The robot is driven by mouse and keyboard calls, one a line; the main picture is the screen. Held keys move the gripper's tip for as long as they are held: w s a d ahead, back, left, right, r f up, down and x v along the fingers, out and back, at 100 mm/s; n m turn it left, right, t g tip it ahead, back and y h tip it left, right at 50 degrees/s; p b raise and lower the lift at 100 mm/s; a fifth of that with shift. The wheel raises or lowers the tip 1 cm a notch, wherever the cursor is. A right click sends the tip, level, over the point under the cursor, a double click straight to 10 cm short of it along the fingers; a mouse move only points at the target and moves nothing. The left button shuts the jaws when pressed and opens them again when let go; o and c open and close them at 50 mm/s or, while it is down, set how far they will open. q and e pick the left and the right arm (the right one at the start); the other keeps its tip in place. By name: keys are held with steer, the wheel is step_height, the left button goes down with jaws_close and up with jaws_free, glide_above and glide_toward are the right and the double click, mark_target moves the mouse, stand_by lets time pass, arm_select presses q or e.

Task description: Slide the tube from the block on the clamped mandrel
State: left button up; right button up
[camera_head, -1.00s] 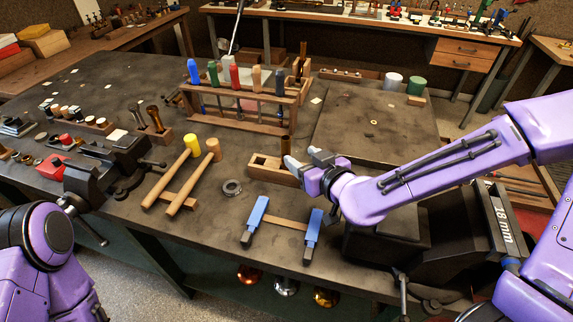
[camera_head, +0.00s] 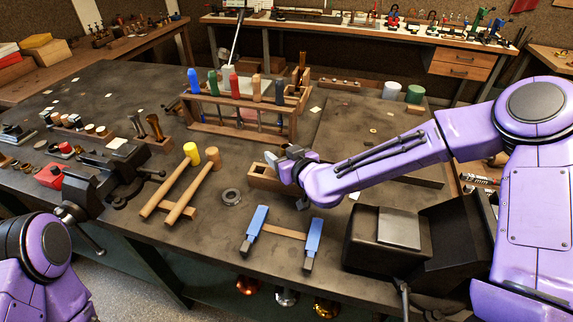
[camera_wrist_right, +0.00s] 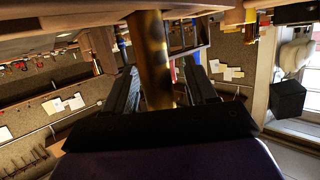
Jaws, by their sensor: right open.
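The wooden block (camera_head: 258,180) lies on the bench, partly covered by my right gripper (camera_head: 281,156). The gripper's fingers are at the block's right end. In the right wrist view the brass-brown, mottled tube (camera_wrist_right: 151,60) stands between the two spread fingers of the right gripper (camera_wrist_right: 158,85). Whether they touch it I cannot tell. In the head view the tube is hidden behind the gripper. A dark vise (camera_head: 385,250) stands at the front right; I cannot make out a mandrel, and my right arm covers part of that area. My left gripper is out of the picture.
Two mallets (camera_head: 168,185) and a metal ring (camera_head: 231,196) lie left of the block. A rack of coloured handles (camera_head: 240,120) stands behind. Another vise (camera_head: 110,178) is at the left.

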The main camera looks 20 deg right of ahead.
steer(key=shift+s, duration=0.1)
jaws_close()
steer(key=shift+r, duration=0.15)
